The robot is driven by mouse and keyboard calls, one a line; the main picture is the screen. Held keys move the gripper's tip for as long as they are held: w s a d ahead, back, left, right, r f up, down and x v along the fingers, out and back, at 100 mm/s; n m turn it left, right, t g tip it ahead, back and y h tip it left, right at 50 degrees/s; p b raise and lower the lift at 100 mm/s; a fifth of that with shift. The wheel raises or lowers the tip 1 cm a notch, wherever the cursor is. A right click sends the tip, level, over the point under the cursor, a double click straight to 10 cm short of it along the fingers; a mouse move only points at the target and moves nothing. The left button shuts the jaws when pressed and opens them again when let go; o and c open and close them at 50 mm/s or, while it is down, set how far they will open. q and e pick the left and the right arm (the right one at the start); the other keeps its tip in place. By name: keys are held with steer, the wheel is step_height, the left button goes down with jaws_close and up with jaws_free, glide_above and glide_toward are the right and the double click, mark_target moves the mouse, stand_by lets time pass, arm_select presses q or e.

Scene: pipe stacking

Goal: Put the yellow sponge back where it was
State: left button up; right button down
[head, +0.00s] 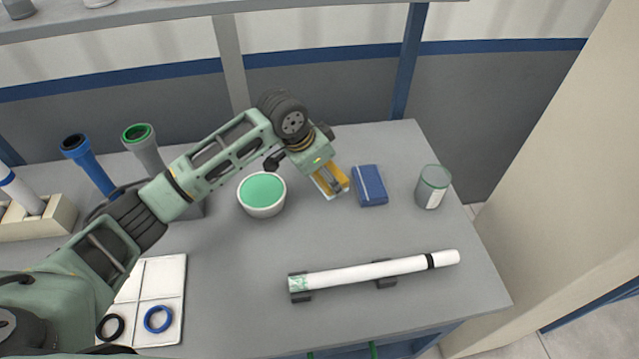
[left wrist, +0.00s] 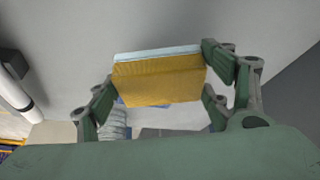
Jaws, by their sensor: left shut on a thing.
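The yellow sponge (left wrist: 160,82) is between the fingers of my left gripper (left wrist: 160,78) in the left wrist view, with a pale layer along one edge. My left gripper is shut on it from two sides. In the head view my left gripper (head: 331,180) points down over the grey table (head: 240,270), between the green-filled bowl and the blue block. Parts of the sponge show yellow around the fingers there. Whether the sponge touches the table I cannot tell. My right gripper is not in view.
The white bowl (head: 262,208) is just left of my gripper, and the blue block (head: 371,186) just right. A lidded jar (head: 432,187) stands farther right. A white pipe (head: 370,271) rests on dark supports in front. A white tray (head: 165,276) holds rings.

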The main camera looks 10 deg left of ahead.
mark_target(316, 182)
arm_select(q)
steer(key=shift+a+f, duration=0.45)
steer(key=shift+a, duration=0.2)
steer(key=shift+f+p, duration=0.35)
steer(key=shift+f, duration=1.6)
steer(key=shift+f, duration=0.15)
steer(key=o, duration=1)
steer(key=v, duration=1.2)
steer(key=shift+b, duration=0.3)
steer(key=shift+w, duration=0.1)
